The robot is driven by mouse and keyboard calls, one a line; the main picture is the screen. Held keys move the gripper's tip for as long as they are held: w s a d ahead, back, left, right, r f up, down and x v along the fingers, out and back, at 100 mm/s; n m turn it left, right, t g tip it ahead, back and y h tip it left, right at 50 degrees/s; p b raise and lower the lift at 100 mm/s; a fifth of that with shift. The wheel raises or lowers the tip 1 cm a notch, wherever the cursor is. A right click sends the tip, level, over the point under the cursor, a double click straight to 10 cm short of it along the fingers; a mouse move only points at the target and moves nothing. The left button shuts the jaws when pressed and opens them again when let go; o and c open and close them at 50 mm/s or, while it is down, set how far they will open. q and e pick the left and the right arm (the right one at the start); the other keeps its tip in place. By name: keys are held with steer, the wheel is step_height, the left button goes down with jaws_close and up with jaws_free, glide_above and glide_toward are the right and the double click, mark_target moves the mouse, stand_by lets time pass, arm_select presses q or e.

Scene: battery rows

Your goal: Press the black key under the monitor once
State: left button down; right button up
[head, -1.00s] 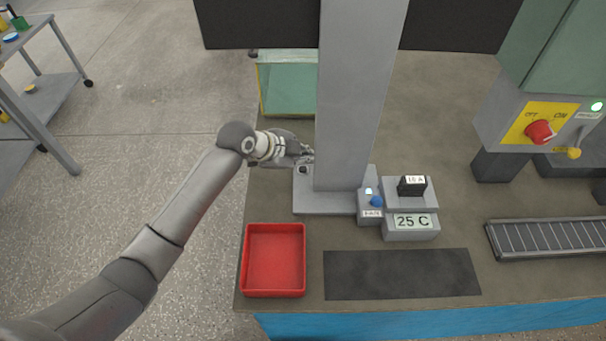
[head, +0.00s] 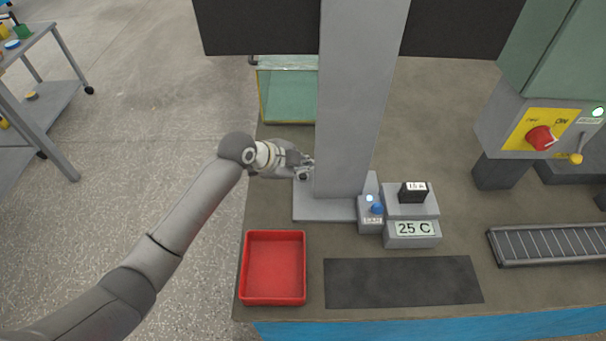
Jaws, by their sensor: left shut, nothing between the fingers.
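A wide grey upright (head: 352,110) stands on a flat grey base (head: 322,209) on the bench. A small black key (head: 303,177) sits at the left of the base, beside the upright's foot. My left gripper (head: 307,164) is shut and empty, with its fingertips right at the key and partly covering it. I cannot tell whether they touch it or whether it is pressed down. My right gripper is out of view.
A small box with a blue button (head: 377,209) and a block labelled 25 C (head: 412,231) stand right of the upright. A red tray (head: 273,302) and dark mat (head: 403,283) lie in front. A red-knobbed machine (head: 541,138) stands at right.

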arm_select(q)
steer(key=shift+f, duration=0.1)
stand_by(0.5)
steer(key=shift+f, duration=0.35)
stand_by(0.3)
steer(key=shift+f+b, duration=0.4)
steer(key=shift+f, duration=0.05)
steer(key=shift+r, duration=0.1)
stand_by(0.4)
steer(key=shift+r+p, duration=0.8)
steer(key=shift+p, duration=0.05)
